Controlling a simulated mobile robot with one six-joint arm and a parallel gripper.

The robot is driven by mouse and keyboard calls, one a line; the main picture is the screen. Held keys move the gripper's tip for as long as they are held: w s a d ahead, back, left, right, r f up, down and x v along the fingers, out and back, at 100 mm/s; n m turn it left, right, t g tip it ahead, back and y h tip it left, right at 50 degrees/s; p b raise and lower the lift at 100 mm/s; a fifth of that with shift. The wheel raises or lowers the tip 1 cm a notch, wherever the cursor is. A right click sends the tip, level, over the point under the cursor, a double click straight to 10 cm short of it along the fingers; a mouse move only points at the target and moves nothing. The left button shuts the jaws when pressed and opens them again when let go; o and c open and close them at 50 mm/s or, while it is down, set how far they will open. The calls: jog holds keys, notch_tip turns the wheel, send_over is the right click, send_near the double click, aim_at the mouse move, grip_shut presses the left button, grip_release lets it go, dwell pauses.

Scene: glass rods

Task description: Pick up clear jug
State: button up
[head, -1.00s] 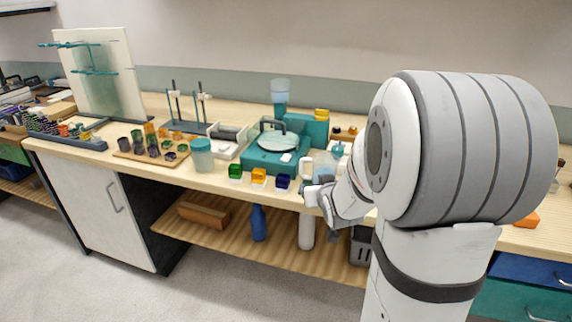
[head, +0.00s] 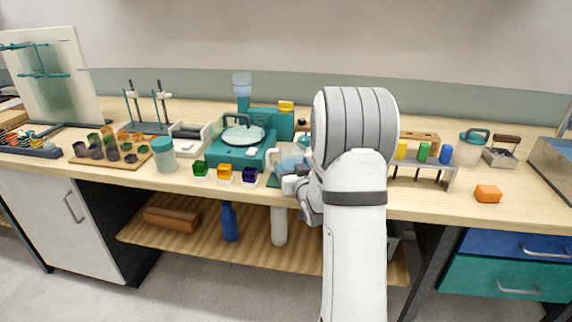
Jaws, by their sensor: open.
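A clear, pale bluish vessel that looks like the clear jug (head: 287,158) stands on the bench, right of the teal machine. My arm hides its right side, and a small teal part (head: 304,142) shows just behind it. My gripper (head: 289,180) is at the bench's front edge, in front of the vessel's lower part. It is open, and its fingers are small and partly hidden by my wrist. I cannot tell whether they touch the vessel.
Green, orange and navy blocks (head: 225,172) sit left of my gripper near the front edge. The teal machine (head: 240,150) stands behind them. Right of my arm are a rack (head: 425,168), a lidded clear container (head: 469,150) and an orange block (head: 488,193).

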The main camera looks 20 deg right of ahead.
jog(key=shift+w+d, duration=0.1)
jog(key=shift+w, duration=0.6)
jog(key=shift+c, duration=0.4)
jog(key=c, duration=0.8)
jog(key=shift+r, duration=0.1)
notch_tip(320, 180, up, 10)
jog(key=shift+p, duration=0.35)
